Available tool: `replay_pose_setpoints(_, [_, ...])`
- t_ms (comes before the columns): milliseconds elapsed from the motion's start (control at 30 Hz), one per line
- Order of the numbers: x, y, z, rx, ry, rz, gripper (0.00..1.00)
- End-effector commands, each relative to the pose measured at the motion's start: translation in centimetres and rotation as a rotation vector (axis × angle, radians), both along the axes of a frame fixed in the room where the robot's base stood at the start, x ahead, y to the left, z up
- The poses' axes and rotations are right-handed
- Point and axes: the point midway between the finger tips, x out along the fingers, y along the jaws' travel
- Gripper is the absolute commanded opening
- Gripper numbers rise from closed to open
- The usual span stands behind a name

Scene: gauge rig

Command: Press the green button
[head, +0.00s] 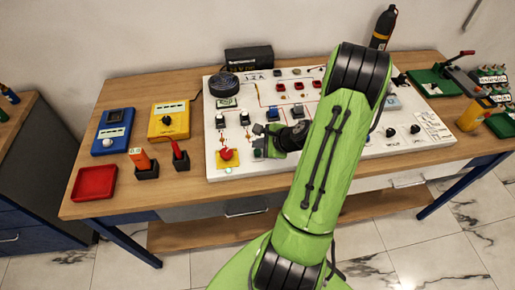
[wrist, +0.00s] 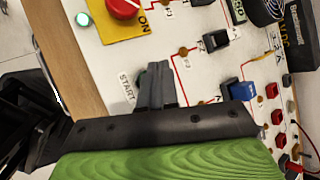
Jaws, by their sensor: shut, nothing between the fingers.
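In the head view my gripper (head: 262,150) is low over the front part of the white panel (head: 345,160), and the button is hidden there.
A red knob (wrist: 122,6) on a yellow plate and a lit green lamp (wrist: 83,19) are near the panel's edge. A black switch (wrist: 216,40) and a blue switch (wrist: 242,91) stand close to my fingers. A red tray (head: 94,183) lies at the table's left.

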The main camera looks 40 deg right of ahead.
Motion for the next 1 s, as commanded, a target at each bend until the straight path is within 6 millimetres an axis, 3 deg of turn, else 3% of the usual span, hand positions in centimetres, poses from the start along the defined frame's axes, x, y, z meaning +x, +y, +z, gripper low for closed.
replay_pose_setpoints(267, [0.0,0.0,0.3,0.0,0.0,0.0,0.0])
replay_pose_setpoints(733, [0.0,0.0,5.1,0.0,0.0,0.0,0.0])
replay_pose_setpoints(1000, [0.0,0.0,4.9,0.0,0.0,0.0,0.0])
